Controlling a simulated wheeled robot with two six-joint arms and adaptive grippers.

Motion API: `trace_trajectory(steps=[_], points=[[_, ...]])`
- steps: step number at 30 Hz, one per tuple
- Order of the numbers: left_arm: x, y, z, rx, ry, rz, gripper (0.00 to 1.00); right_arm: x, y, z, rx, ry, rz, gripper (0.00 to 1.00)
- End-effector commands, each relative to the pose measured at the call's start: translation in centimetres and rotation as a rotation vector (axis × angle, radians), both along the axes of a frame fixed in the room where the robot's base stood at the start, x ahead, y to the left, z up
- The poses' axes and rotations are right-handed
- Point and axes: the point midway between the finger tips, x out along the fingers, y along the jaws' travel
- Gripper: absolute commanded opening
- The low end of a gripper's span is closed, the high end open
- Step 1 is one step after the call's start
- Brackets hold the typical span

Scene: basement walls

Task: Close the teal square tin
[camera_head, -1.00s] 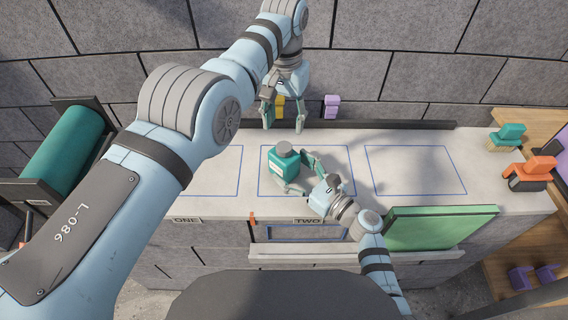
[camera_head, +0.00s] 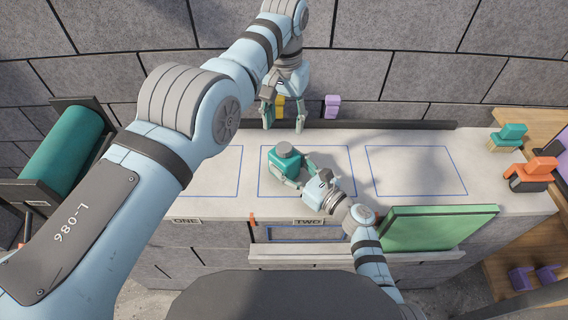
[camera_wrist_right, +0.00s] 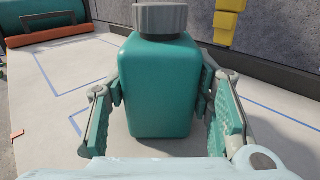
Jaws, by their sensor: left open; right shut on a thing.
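The teal square tin (camera_head: 281,169) stands upright in the middle outlined area of the counter, above the TWO label. A grey cap (camera_head: 284,149) sits on its top; I cannot tell how tightly. In the right wrist view the tin (camera_wrist_right: 160,90) fills the middle, with the grey cap (camera_wrist_right: 160,17) at the top edge. My right gripper (camera_head: 291,180) is shut on the tin's sides, low down. My left gripper (camera_head: 283,122) is open and empty, fingers pointing down, above and behind the tin.
A dark rail (camera_head: 380,124) runs along the counter's back, with a yellow thing (camera_head: 279,106) and a purple thing (camera_head: 332,106) behind it. A green panel (camera_head: 438,228) stands at the front right. A teal roll (camera_head: 62,152) is at the left. The right outlined area (camera_head: 415,170) is clear.

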Motion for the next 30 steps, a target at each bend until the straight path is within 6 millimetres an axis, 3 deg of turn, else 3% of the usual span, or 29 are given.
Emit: trace_trajectory(steps=[4, 7, 11, 15, 18, 21, 25, 30], points=[[0.01, 0.00, 0.00, 0.000, 0.000, 0.100, 0.48, -0.03, -0.03, -0.07, -0.001, 0.001, 0.000, 0.00], [0.02, -0.01, -0.01, 0.000, 0.000, 0.349, 0.48, -0.03, -0.03, -0.08, -0.001, 0.001, 0.000, 0.00], [0.03, -0.01, -0.01, 0.000, 0.000, 0.879, 0.48, -0.04, -0.04, -0.09, -0.001, 0.001, 0.000, 0.00], [0.02, 0.00, -0.02, 0.001, 0.001, 1.521, 0.48, -0.04, -0.04, -0.10, -0.001, 0.001, 0.000, 0.00], [0.02, 0.01, -0.03, 0.003, 0.001, 1.903, 0.48, -0.04, -0.04, -0.11, -0.001, 0.001, 0.000, 0.00], [0.02, 0.02, -0.02, 0.003, 0.001, 2.171, 0.48, -0.04, -0.04, -0.12, -0.002, 0.002, 0.000, 0.00], [0.04, 0.03, 0.00, 0.003, 0.000, 2.336, 0.48, -0.04, -0.04, -0.13, -0.002, 0.002, 0.000, 0.00], [0.05, 0.03, 0.00, 0.002, 0.000, 2.359, 0.48, -0.04, -0.04, -0.14, -0.002, 0.002, 0.000, 0.00]])
